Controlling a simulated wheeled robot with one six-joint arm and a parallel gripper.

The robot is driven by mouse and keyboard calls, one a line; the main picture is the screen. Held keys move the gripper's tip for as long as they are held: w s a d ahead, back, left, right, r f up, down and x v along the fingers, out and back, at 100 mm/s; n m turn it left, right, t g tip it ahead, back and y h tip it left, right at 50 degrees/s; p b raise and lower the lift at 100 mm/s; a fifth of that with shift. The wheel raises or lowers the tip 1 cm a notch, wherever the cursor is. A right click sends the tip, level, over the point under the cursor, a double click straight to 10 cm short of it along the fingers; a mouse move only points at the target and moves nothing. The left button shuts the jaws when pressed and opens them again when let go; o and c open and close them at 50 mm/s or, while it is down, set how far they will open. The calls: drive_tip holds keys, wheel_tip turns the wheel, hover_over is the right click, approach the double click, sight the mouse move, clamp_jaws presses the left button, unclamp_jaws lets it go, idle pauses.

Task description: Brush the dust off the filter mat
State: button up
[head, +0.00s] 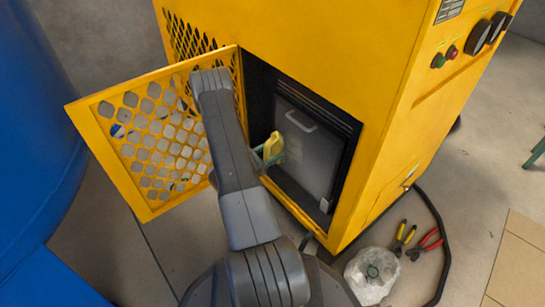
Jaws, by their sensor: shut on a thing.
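The filter mat (302,152) is a dark grey panel with a pale handle near its top. It sits upright in the open bay of the yellow machine. My gripper (266,156) is at the bay's left side, partly hidden behind my grey arm. It is shut on a small yellow brush (274,143), which is in front of the mat's left part. I cannot tell whether the bristles touch the mat. Dust on the mat is too faint to make out.
The yellow grille door (140,200) stands open to the left of the bay, close to my arm. A blue tank (30,130) is at far left. Pliers (425,245), a crumpled clear bag (371,275) and a black hose (441,235) lie on the floor at right.

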sight(267, 144)
drive_tip(key=shift+w+a, duration=0.55)
drive_tip(key=shift+w, duration=0.15)
drive_tip(key=shift+d+r+p, duration=0.1)
drive_tip(key=shift+r+p, duration=0.55)
drive_tip(key=shift+r, duration=0.75)
drive_tip(key=shift+s+d+b, duration=0.25)
drive_tip(key=shift+s+d, duration=1.65)
drive_tip(key=shift+s, duration=0.7)
drive_tip(key=shift+s+d+b, duration=0.3)
drive_tip(key=shift+s+d, duration=1.55)
drive_tip(key=shift+s, duration=0.75)
drive_tip(key=shift+s+d+b, duration=0.25)
drive_tip(key=shift+s+d, duration=1.65)
drive_tip(key=shift+s, duration=0.7)
drive_tip(key=shift+w+a+r+p, duration=0.15)
drive_tip(key=shift+w+a+r, duration=0.3)
drive_tip(key=shift+w+a, duration=0.7)
drive_tip(key=shift+w+a+r+p, duration=0.2)
drive_tip(key=shift+w+a+r, duration=0.4)
drive_tip(key=shift+w, duration=1)
drive_tip(key=shift+w+a+r+p, duration=0.15)
drive_tip(key=shift+w+a+r, duration=0.15)
drive_tip(key=shift+w+a, duration=0.9)
drive_tip(key=w+a+b, duration=0.1)
drive_tip(key=w+a, duration=0.4)
drive_tip(key=w, duration=0.2)
drive_tip(key=shift+w+a, duration=0.2)
drive_tip(key=shift+w, duration=0.2)
